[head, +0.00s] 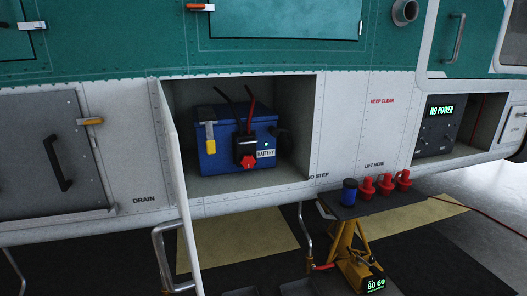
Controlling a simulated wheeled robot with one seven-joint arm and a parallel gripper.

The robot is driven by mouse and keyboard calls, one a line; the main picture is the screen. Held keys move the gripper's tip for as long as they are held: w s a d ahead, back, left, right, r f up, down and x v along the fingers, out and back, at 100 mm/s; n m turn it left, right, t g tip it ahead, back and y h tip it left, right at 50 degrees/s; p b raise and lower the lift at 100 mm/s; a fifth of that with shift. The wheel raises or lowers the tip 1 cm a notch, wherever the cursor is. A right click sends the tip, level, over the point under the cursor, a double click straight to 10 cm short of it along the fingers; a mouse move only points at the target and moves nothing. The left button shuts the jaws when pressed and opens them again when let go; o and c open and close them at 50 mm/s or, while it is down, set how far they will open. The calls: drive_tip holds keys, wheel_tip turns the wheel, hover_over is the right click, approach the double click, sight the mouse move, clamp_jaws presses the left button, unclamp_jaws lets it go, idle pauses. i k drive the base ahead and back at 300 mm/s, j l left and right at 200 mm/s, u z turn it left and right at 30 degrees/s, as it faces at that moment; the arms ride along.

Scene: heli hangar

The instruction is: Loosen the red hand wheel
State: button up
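A red hand wheel (248,163) sits on the front of a black connector (245,146) on the blue battery (217,150). The battery stands in an open bay in the white lower side of the helicopter. A black cable and a red cable run up from the connector. A yellow-handled latch or strap (209,135) shows on the battery's left front. A label reading BATTERY is to the right of the wheel. I cannot tell how tight the wheel is. My gripper is not in view.
An open bay door (170,170) stands edge-on at the bay's left. Below right, a yellow jack stand (357,252) has a small table (345,207) with a blue cup-like item (349,191) and red plugs (384,184). A NO POWER panel (438,125) is at right.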

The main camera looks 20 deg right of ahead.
sight(248, 162)
drive_tip(key=i+u, duration=0.25)
drive_tip(key=i, duration=0.3)
drive_tip(key=i+l+u, duration=0.2)
drive_tip(key=i, duration=0.3)
drive_tip(key=j, duration=0.1)
